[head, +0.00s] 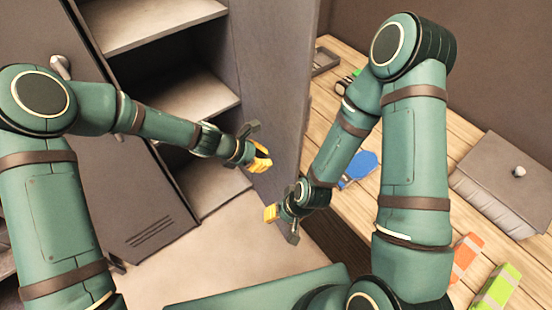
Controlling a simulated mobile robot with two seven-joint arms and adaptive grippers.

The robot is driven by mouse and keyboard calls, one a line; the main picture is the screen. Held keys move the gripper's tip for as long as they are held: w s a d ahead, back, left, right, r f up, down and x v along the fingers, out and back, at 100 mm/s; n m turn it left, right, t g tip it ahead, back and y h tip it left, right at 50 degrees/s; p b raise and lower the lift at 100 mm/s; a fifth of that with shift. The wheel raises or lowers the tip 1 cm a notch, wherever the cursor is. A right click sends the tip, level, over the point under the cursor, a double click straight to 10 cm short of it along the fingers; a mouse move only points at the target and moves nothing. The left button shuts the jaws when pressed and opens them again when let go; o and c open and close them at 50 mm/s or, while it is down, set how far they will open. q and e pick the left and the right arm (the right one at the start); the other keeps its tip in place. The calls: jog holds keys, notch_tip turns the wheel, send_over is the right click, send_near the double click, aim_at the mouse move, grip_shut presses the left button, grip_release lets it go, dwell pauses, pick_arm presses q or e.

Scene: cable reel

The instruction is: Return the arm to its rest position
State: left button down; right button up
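My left arm reaches in from the left. Its gripper (262,158), with yellow fingertips, is in the air in front of the open cabinet and near the grey upright panel. A small gap seems to show between its fingertips, and I see nothing held there. My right arm hangs down over the wooden table's near left edge. Its gripper (271,213) is lower in the picture and points left, apart from the left one. Its yellow fingertips overlap from this angle, so its opening is hidden. No cable reel is recognisable in view.
The grey cabinet has open shelves (192,100) and a vented door (150,215). The wooden table (440,125) on the right holds a blue item (360,167), a grey box with a knob (505,185), an orange pack (466,256) and a green pack (497,288). Floor shows between the arms.

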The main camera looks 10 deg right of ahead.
pick_arm(q)
jog(key=v, duration=0.4)
jog(key=shift+s+a+r, duration=0.25)
jog(key=shift+s+r, duration=0.1)
jog(key=s+a+f+m+t+y+b, duration=0.1)
jog(key=s+a+f+m+y, duration=0.4)
jog(key=s+a+f+m, duration=0.8)
jog(key=a+f+m, duration=0.1)
jog(key=a+m, duration=0.1)
jog(key=m, duration=0.1)
jog(key=shift+a+f+m+t, duration=0.2)
jog(key=shift+f+m+t, duration=0.1)
jog(key=shift+m, duration=0.1)
